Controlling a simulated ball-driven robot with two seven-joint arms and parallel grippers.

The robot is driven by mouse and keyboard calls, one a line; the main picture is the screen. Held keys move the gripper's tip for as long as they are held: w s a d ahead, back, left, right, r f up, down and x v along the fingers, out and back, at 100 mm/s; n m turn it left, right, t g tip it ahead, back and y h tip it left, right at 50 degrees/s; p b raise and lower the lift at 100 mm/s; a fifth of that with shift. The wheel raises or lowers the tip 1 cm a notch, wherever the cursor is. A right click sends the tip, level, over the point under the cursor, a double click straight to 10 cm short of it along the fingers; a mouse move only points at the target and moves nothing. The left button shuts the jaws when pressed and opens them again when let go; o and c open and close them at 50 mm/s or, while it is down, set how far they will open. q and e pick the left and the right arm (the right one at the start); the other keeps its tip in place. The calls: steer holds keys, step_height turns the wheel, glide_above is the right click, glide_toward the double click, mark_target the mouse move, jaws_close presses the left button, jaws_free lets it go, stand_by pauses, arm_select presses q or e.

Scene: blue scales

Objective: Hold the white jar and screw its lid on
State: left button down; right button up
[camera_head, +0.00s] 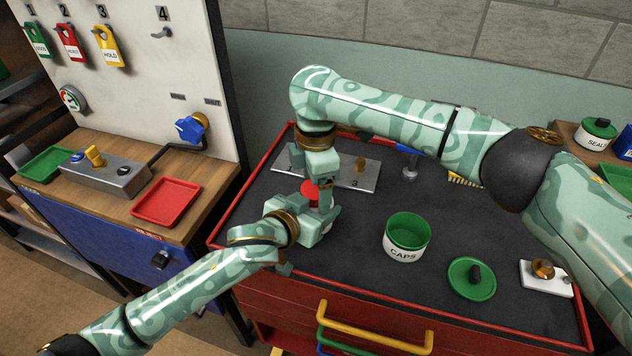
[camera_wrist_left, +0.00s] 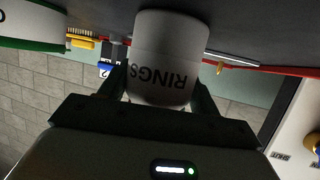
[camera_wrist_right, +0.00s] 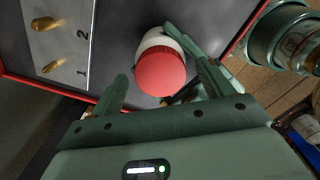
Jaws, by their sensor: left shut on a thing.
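The white jar labelled RINGS (camera_wrist_left: 165,60) is held between the fingers of my left gripper (camera_wrist_left: 160,95). In the right wrist view the jar's white side (camera_wrist_right: 152,38) shows beside its red lid (camera_wrist_right: 160,73). The lid lies over the jar's mouth; I cannot tell how tightly it sits. In the head view the red lid (camera_head: 310,188) shows between my two grippers, with most of the jar hidden. My right gripper (camera_wrist_right: 162,75) is above the lid, open, with a finger on either side and gaps beside the lid.
A green open jar labelled CAPS (camera_head: 405,238), a green lid (camera_head: 472,279) and a white block with a brass knob (camera_head: 545,276) stand on the dark mat right of my grippers. A numbered metal plate (camera_head: 355,172) lies behind them. The mat's front left is clear.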

steer(key=shift+r, duration=0.1)
arm_select(q)
steer(key=shift+c, duration=1.3)
jaws_free()
arm_select(e)
step_height(320, 180, up, 12)
arm_select(q)
steer(key=shift+s+r, duration=0.1)
steer(key=p+v, duration=0.5)
steer(key=v, duration=1.1)
steer(key=shift+a+p, duration=0.2)
steer(key=shift+p, duration=0.2)
arm_select(e)
step_height(320, 180, up, 8)
steer(key=shift+s+f, duration=0.2)
steer(key=shift+s, duration=0.25)
